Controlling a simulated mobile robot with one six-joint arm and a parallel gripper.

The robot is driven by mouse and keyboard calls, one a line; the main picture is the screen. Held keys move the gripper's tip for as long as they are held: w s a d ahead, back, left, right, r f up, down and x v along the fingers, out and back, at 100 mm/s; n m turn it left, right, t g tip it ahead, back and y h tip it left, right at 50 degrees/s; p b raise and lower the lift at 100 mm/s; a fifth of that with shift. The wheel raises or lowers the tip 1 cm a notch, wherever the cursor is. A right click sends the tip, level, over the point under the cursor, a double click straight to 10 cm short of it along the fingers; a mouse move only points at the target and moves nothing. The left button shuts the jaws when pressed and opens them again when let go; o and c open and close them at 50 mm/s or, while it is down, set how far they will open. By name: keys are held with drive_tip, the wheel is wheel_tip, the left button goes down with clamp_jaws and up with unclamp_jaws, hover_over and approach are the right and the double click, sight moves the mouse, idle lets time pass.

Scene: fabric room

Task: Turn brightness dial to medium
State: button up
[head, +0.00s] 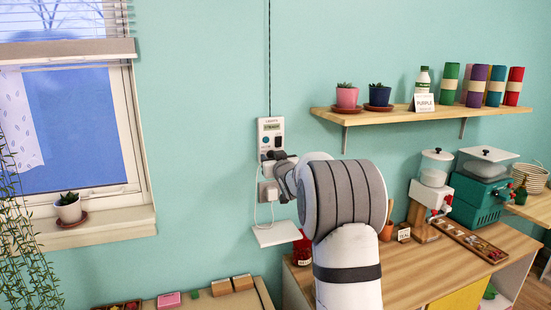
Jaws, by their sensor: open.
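A white control panel (272,127) with a small display is fixed to the teal wall, left of the shelf. A black cord runs up the wall from it. My arm reaches toward it from the lower right. My gripper (268,159) is at the lower part of the panel and is open. The brightness dial cannot be made out clearly; the gripper covers the lower part of the panel. Whether the fingers touch a dial cannot be told.
Below the panel a white plug adapter (267,191) with a cable hangs above a small white shelf (276,233). A wooden shelf (400,116) with pots and coloured rolls is at right. A wooden counter (430,268) with dispensers stands below. A window is at left.

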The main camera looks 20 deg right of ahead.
drive_tip(key=shift+c, duration=0.2)
drive_tip(key=c, duration=0.9)
drive_tip(key=shift+d, duration=0.15)
drive_tip(key=shift+c, duration=0.3)
drive_tip(key=shift+f+n+t+y+b, duration=0.15)
drive_tip(key=shift+n+y+b, duration=0.3)
drive_tip(key=shift+n+b, duration=4.85)
drive_tip(key=shift+f+n+t+y+b, duration=0.15)
drive_tip(key=shift+n+y+b, duration=0.3)
drive_tip(key=shift+n+b, duration=4.85)
drive_tip(key=n+p, duration=0.3)
drive_tip(key=n, duration=0.1)
drive_tip(key=shift+r+p, duration=0.1)
drive_tip(key=shift+p, duration=0.25)
